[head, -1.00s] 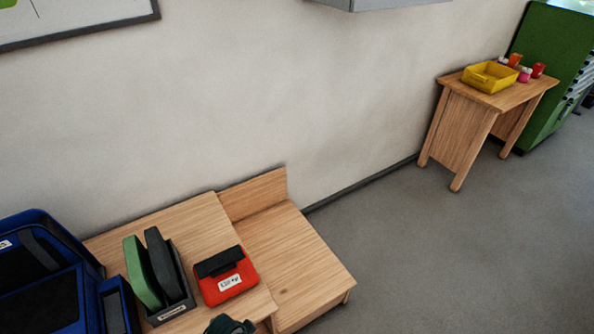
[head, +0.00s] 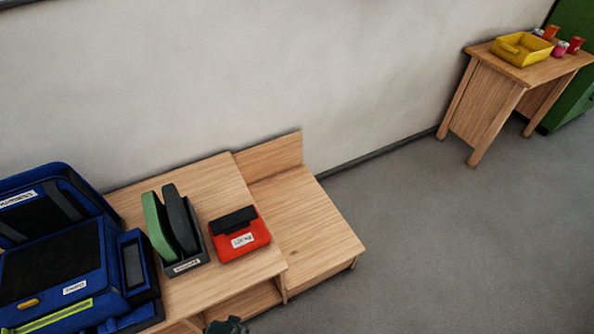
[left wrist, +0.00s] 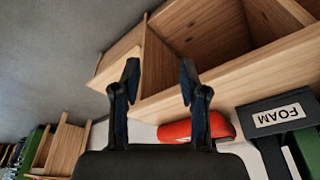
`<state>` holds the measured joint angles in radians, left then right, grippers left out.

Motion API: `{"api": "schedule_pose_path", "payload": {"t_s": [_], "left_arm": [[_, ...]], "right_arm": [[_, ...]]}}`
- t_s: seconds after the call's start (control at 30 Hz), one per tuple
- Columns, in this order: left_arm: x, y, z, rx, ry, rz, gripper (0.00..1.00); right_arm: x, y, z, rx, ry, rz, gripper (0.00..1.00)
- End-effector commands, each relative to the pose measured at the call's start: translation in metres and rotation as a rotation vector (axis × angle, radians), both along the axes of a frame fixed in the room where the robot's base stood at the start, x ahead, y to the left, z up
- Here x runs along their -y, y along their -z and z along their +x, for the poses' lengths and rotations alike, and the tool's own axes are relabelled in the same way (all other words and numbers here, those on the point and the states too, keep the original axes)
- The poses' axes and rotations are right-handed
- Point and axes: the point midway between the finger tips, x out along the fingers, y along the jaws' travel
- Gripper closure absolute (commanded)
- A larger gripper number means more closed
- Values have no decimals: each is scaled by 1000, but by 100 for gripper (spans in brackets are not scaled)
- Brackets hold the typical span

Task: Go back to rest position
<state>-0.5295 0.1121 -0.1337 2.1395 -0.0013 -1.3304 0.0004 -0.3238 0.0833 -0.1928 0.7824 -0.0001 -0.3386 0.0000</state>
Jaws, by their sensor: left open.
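My left gripper (left wrist: 158,82) is open and empty in the left wrist view, its two dark fingers apart. Beyond it are the bench's wooden shelves and a red case (left wrist: 178,131). A dark box labelled FOAM (left wrist: 277,118) is to the right of the fingers. In the head view, a small dark piece of my arm or gripper shows at the bottom edge, in front of the bench. My right gripper is not in view.
The wooden bench (head: 215,180) carries an open blue bag (head: 60,255), a dark holder (head: 185,265) with green and black pads, and the red case (head: 240,245). A lower wooden step (head: 305,220) adjoins it. A far table (head: 510,68) bears a yellow bin (head: 522,50). Grey floor is clear.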

Motion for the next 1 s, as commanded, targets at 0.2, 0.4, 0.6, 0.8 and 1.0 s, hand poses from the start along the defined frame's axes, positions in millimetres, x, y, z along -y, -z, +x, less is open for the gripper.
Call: {"api": "schedule_pose_path", "payload": {"t_s": [0.2, 0.4, 0.6, 0.8, 1.0], "left_arm": [[0, 89, -11, -42, 7, 2, 57], [-6, 204, -62, -98, 18, 9, 57], [-18, 279, -133, -141, 29, 13, 57], [-25, 302, -172, -157, 34, 16, 57], [-26, 304, -176, -159, 35, 17, 57]], "right_arm": [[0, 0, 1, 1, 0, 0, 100], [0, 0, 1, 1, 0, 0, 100], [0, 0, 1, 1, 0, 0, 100], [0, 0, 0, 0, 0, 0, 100], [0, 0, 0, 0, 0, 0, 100]]}}
